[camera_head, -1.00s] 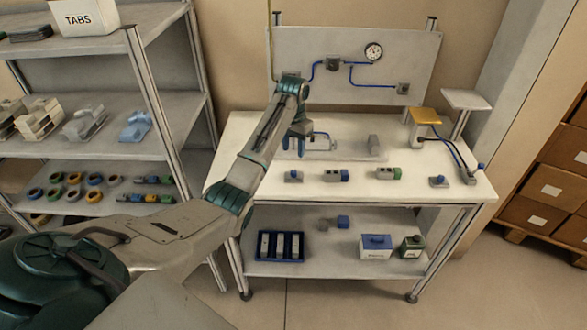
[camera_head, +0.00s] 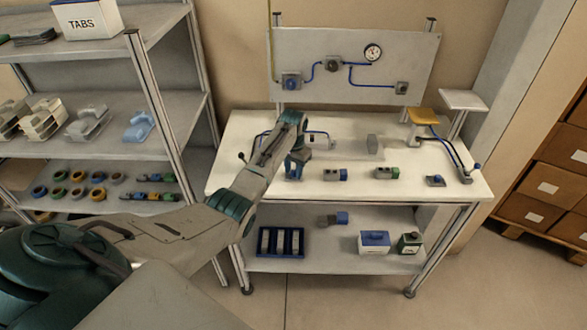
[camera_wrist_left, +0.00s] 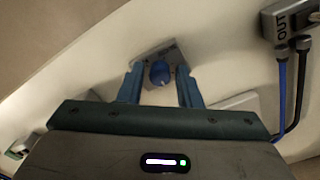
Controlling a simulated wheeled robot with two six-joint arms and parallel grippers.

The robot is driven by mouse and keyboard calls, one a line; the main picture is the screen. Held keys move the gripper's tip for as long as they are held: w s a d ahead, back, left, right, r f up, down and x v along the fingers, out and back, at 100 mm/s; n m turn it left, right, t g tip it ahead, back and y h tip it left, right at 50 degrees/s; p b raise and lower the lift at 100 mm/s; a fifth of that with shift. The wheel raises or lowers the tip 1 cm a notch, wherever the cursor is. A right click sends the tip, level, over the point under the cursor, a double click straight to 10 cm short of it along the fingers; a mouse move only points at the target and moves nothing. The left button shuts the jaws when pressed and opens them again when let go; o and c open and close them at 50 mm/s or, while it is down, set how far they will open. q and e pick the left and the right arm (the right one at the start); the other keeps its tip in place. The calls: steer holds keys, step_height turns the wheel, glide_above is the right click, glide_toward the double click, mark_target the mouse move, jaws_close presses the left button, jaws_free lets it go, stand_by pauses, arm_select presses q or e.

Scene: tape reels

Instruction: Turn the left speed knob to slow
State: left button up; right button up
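The left speed knob (camera_wrist_left: 160,73) is a round blue knob on a grey square plate (camera_wrist_left: 172,54) in the left wrist view. In the head view it is hidden behind my left gripper (camera_head: 294,172) at the bench's front left. My left gripper (camera_wrist_left: 159,76) is open, with one blue finger on each side of the knob. A gap shows between each finger and the knob. Whether the fingers are down at knob height is hard to tell. The other blue knob (camera_head: 435,180) sits on its plate at the bench's front right. My right gripper is not in view.
A yellow-topped stand (camera_head: 423,116) is at right. A box marked OUT (camera_wrist_left: 290,18) with cables shows in the wrist view.

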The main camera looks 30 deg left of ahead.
arm_select(q)
jaws_close()
